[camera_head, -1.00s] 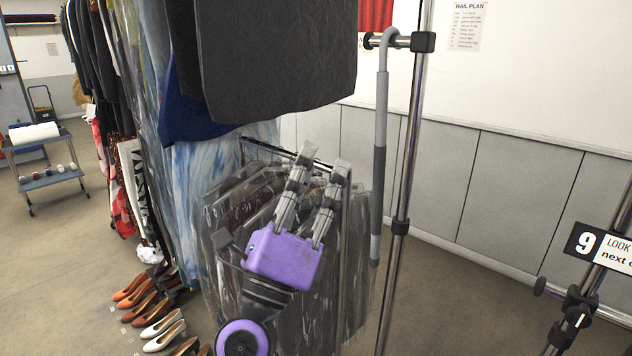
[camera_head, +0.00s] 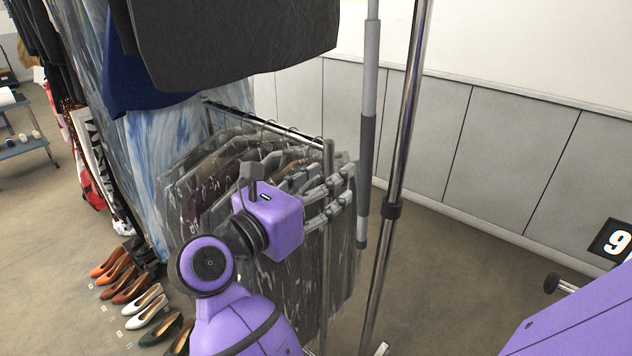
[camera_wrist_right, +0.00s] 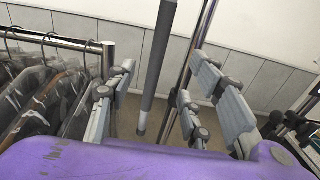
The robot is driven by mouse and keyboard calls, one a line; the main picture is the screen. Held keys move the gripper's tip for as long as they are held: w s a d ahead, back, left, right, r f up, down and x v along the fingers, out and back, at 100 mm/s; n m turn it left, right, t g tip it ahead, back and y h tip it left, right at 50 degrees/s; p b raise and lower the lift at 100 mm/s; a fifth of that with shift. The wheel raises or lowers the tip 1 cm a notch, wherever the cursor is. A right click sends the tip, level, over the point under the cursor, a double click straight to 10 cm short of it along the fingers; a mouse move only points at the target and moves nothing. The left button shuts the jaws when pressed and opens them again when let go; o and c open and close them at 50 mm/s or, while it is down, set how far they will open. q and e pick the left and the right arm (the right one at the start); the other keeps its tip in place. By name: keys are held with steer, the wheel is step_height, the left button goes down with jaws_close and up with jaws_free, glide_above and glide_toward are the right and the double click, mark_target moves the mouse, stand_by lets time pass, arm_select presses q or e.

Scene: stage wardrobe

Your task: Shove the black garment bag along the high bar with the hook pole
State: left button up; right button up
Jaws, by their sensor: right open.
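The black garment bag (camera_head: 235,40) hangs at the top of the head view; its upper part and the high bar are out of view. The hook pole (camera_head: 368,110), a grey shaft with a darker grip, hangs upright right of the bag, its top cut off. My right gripper (camera_head: 346,188) is open and points right, its fingertips close to the pole's lower grip. In the right wrist view, the pole (camera_wrist_right: 158,70) appears between the open fingers (camera_wrist_right: 158,88); I see no contact. My left gripper is not in view.
A low rail (camera_head: 265,122) with clear-covered garments (camera_head: 215,185) stands behind and beside my right gripper. A chrome upright (camera_head: 405,140) stands just right of the pole. Shoes (camera_head: 130,285) line the floor at left. A number 9 sign (camera_head: 612,240) is at right.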

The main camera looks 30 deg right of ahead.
glide_toward(363, 153)
steer(key=x, duration=0.9)
steer(key=shift+w+d+p, duration=0.15)
steer(key=shift+d+p, duration=0.1)
steer(key=shift+p, duration=0.1)
steer(key=shift+w+d, duration=0.2)
steer(key=shift+d, duration=0.3)
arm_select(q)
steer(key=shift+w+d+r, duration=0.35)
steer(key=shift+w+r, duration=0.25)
arm_select(e)
steer(key=shift+w+d, duration=0.1)
steer(key=shift+d, duration=0.1)
jaws_close()
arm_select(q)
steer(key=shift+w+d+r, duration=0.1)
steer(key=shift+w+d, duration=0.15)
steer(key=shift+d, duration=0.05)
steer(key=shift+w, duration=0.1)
